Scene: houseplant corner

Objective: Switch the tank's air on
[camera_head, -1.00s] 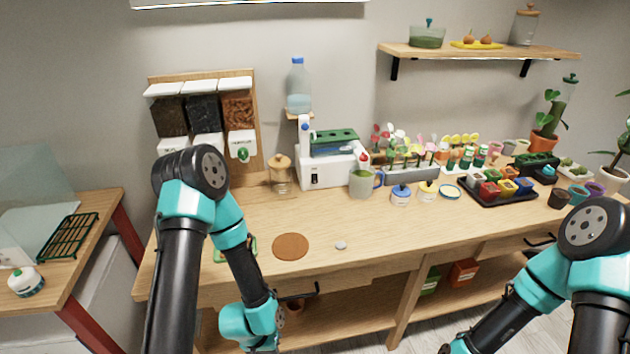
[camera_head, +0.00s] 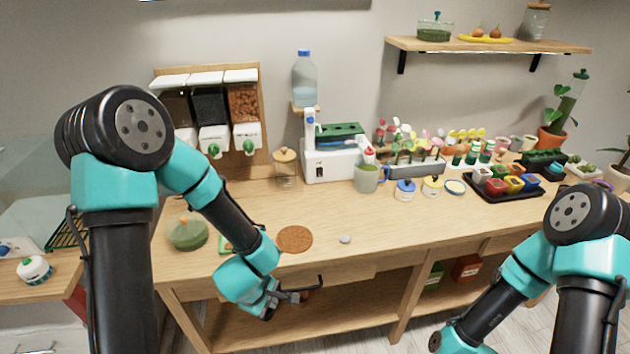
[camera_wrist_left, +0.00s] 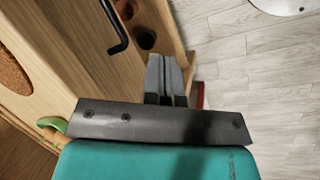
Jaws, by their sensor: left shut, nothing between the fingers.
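A clear glass tank (camera_head: 35,190) stands at the far left, cut by the frame edge and partly behind my left arm. A small white and blue item (camera_head: 17,246) is at its front, too small to read as a switch. A white unit (camera_head: 330,166) with a green top and a dark switch-like mark on its front stands at the back of the bench. My left gripper (camera_head: 296,296) is below the bench's front edge, near a black drawer handle (camera_head: 305,289). In the left wrist view its fingers (camera_wrist_left: 168,72) are shut and empty. My right gripper is out of view.
A white device with a green knob (camera_head: 34,270) sits on the left side table. The front middle of the bench is mostly clear.

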